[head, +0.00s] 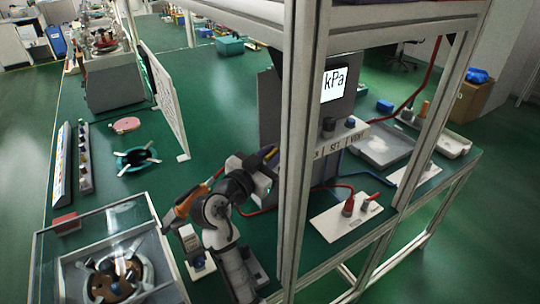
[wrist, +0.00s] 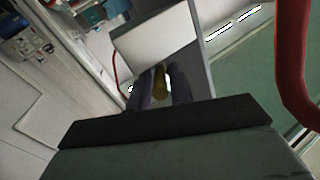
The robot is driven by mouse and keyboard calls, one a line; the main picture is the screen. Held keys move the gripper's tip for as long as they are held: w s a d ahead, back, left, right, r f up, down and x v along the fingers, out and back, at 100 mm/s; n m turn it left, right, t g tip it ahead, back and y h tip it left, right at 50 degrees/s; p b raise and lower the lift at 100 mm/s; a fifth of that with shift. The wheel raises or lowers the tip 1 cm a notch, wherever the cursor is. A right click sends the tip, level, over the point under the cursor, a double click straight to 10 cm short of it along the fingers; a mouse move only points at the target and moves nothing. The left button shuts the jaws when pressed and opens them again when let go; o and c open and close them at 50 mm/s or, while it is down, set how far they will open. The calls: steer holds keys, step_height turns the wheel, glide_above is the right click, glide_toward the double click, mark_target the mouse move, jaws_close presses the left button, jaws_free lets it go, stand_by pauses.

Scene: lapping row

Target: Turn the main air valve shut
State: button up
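A yellow handle, which looks like the valve's lever, shows in the wrist view (wrist: 160,84) between the two dark fingers of my gripper (wrist: 162,88). The fingers are close together and the handle fills the gap between them. In the head view my gripper (head: 268,157) is at the left side of the grey kPa cabinet (head: 270,103), behind the frame post, with a bit of yellow at its tip. The valve's body and how far its handle is turned are hidden by my gripper and arm.
A pale frame post (head: 297,150) stands close to my arm. A red hose (wrist: 293,60) runs along the right of the wrist view. A glass-walled lapping machine (head: 115,265) is at front left. A white panel (head: 163,100) stands on the green bench behind.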

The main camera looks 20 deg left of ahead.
jaws_close()
steer(key=shift+d+f+n+y+b, duration=0.15)
steer(key=shift+d+n+y+b, duration=0.15)
steer(key=shift+n+y, duration=0.45)
steer(key=shift+d+n+t+y, duration=0.15)
steer(key=shift+n+y, duration=0.25)
steer(key=shift+y, duration=0.45)
steer(key=shift+d+n+t+y, duration=0.15)
steer(key=shift+n+y, duration=0.2)
steer(key=shift+y, duration=0.45)
steer(key=shift+a, duration=0.1)
steer(key=shift+o, duration=1.8)
jaws_free()
step_height(320, 180, up, 20)
steer(key=p, duration=0.6)
